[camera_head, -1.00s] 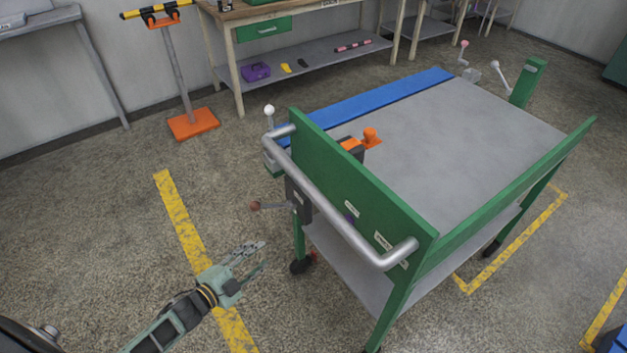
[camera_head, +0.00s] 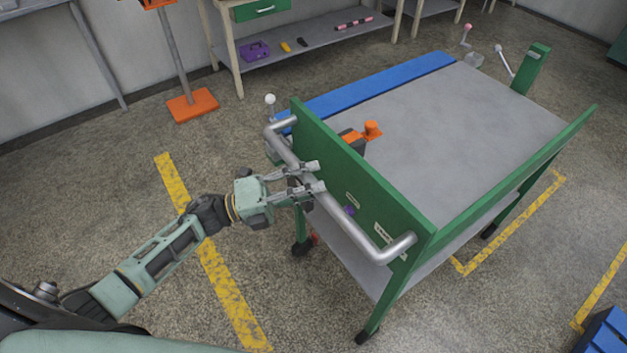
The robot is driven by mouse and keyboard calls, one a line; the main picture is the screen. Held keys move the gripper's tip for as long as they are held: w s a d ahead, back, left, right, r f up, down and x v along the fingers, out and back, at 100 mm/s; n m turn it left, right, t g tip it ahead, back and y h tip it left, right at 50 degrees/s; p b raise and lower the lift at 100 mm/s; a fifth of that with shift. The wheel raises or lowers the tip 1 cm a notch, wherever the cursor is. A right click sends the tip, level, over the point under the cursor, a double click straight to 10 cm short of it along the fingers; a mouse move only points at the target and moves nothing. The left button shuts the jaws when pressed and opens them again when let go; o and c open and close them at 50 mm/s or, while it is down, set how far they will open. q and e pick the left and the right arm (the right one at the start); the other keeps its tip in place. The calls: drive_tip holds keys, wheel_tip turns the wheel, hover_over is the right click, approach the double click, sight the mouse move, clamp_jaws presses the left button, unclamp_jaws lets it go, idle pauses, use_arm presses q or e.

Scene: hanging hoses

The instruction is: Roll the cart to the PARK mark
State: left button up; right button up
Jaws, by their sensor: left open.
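The cart (camera_head: 455,130) has a grey top, green side panels and dark wheels. Its silver push handle (camera_head: 340,213) runs along the green end panel that faces me. My left gripper (camera_head: 318,177) is open at the handle, with its fingers seeming to reach on either side of the bar; whether they touch it is unclear. My right gripper is out of view. Yellow floor lines (camera_head: 510,232) run beside and partly under the cart. No PARK lettering can be read.
A workbench (camera_head: 310,45) with a lower shelf stands at the back. An orange-based stand (camera_head: 193,105) is at the back left. A blue crate (camera_head: 605,332) sits at the bottom right. The floor left of the cart is clear.

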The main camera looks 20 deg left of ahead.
use_arm(q)
drive_tip(key=shift+w+d+r, duration=0.1)
drive_tip(key=shift+w+d, duration=0.05)
drive_tip(key=shift+d, duration=0.1)
clamp_jaws()
idle(0.5)
